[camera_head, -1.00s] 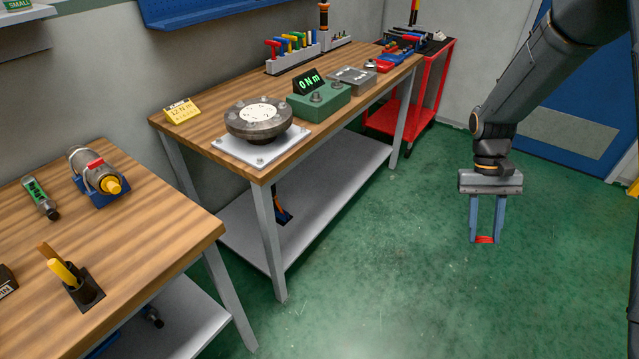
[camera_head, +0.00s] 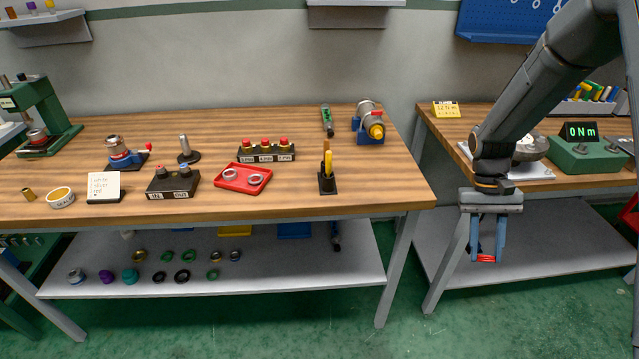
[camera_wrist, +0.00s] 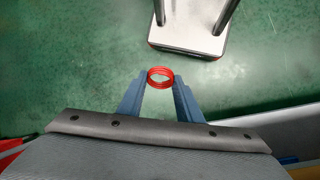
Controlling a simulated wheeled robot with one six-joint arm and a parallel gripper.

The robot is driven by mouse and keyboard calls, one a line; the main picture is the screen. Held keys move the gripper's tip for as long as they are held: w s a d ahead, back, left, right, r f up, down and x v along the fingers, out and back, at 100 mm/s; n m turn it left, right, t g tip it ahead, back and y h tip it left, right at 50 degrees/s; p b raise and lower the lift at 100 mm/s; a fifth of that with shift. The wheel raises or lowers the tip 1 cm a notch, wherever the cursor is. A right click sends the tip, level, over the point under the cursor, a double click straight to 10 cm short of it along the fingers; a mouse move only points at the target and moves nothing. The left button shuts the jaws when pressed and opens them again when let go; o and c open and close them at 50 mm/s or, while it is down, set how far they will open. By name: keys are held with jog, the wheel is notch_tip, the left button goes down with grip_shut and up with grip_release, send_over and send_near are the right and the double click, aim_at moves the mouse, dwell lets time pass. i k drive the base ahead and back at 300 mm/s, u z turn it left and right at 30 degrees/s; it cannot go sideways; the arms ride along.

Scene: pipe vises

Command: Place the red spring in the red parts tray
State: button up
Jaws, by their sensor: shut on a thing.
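The red spring (camera_head: 486,258) is held between the blue fingertips of my gripper (camera_head: 487,254), at the right in the head view. In the wrist view the red coil (camera_wrist: 160,77) shows clearly between the two fingers, above green floor. The red parts tray (camera_head: 225,183) lies on the left bench, well to the left of my gripper. Two silvery rings lie in it, and part of its floor is bare.
The right bench (camera_head: 590,181) stands behind my arm. Green floor is open in front.

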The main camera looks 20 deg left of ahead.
aim_at(245, 181)
jog(key=u, duration=1.95)
jog(key=i, duration=0.55)
